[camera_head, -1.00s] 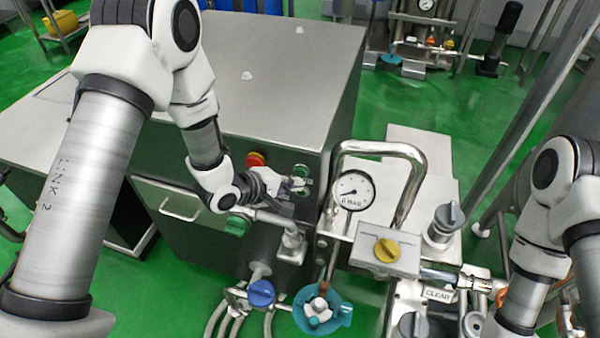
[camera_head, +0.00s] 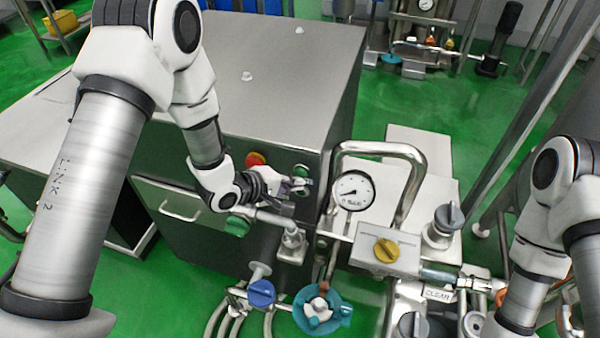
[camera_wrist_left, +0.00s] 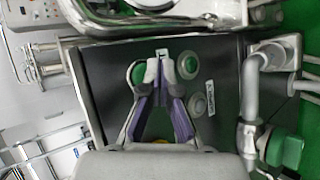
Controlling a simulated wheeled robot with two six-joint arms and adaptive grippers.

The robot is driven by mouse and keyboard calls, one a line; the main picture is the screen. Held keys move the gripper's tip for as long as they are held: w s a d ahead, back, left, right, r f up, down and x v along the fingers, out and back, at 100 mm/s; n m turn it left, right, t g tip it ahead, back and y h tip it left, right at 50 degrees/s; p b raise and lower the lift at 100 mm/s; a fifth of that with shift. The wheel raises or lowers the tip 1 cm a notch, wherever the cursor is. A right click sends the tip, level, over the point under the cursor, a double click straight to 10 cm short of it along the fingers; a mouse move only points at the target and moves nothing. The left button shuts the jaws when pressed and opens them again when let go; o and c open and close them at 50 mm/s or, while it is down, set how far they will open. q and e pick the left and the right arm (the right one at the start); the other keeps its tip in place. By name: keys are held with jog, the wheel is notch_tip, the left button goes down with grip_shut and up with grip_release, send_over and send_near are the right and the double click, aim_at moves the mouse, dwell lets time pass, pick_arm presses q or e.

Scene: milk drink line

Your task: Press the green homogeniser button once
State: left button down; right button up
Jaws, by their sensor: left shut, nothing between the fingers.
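The green button (camera_head: 301,170) is on the front panel of a steel cabinet (camera_head: 280,75), near its upper right corner. It also shows in the left wrist view (camera_wrist_left: 137,74), beside the fingertips. My left gripper (camera_head: 303,186) is shut and empty, close in front of the panel. In the left wrist view its fingertips (camera_wrist_left: 158,70) overlap the right edge of the green button. I cannot tell whether they touch it. My right arm enters at the right edge; its gripper is not in view.
A red knob (camera_head: 257,159) sits left of the green button. A pressure gauge (camera_head: 353,191), a bent steel pipe (camera_head: 408,165) and a yellow knob (camera_head: 387,250) stand to the right.

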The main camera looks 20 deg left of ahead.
pick_arm(q)
jog(key=shift+w, duration=0.3)
jog(key=shift+w, duration=0.45)
dwell(0.5)
jog(key=shift+s, duration=0.1)
jog(key=shift+s+p, duration=0.4)
jog(key=shift+s, duration=0.35)
jog(key=shift+s+a, duration=0.1)
jog(key=shift+s, duration=2.4)
